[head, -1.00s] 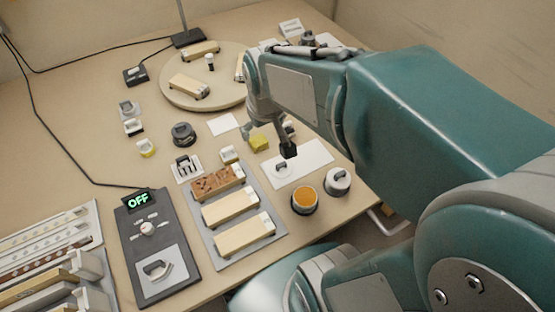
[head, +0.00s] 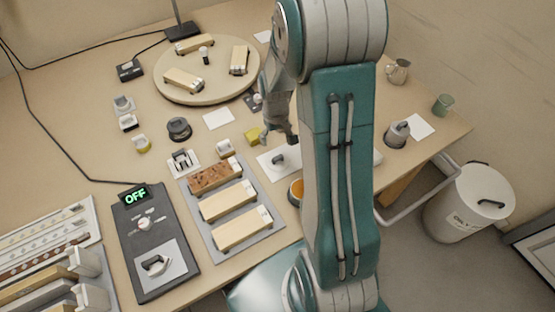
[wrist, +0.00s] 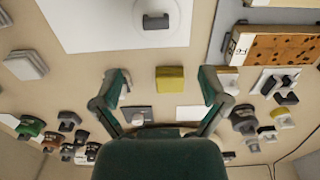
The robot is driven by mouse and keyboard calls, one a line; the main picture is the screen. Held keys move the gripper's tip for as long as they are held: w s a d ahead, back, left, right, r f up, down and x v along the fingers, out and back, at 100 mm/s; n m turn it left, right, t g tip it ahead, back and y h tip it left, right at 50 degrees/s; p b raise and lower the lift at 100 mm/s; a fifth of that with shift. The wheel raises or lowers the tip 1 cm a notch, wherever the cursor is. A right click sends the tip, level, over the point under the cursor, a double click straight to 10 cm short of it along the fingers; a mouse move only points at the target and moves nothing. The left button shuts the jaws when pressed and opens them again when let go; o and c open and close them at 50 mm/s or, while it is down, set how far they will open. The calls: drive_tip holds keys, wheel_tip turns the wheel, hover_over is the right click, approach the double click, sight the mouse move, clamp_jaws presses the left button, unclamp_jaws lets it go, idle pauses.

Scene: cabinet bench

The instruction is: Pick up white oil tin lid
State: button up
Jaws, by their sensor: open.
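A pale round lid with a small handle, which looks like the white oil tin lid (head: 279,162), lies on a white sheet (head: 263,163). An open tin with orange contents (head: 296,190) stands just in front of the sheet, partly hidden by my arm. My gripper (head: 279,137) is open and empty, above the table at the far edge of the sheet. In the wrist view its fingers (wrist: 160,88) are spread wide, with the lid beyond them.
A yellow block (head: 252,136) lies near my gripper and shows between the fingers in the wrist view (wrist: 169,79). A grey tray (head: 205,232) with several wooden blocks is left of the sheet. A round board (head: 180,92) is behind. A bin (head: 468,205) stands at right.

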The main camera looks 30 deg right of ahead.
sight(278, 157)
drive_tip(key=f, duration=1.1)
drive_tip(key=shift+d+f, duration=0.1)
drive_tip(key=shift+d, duration=0.2)
drive_tip(key=c, duration=0.9)
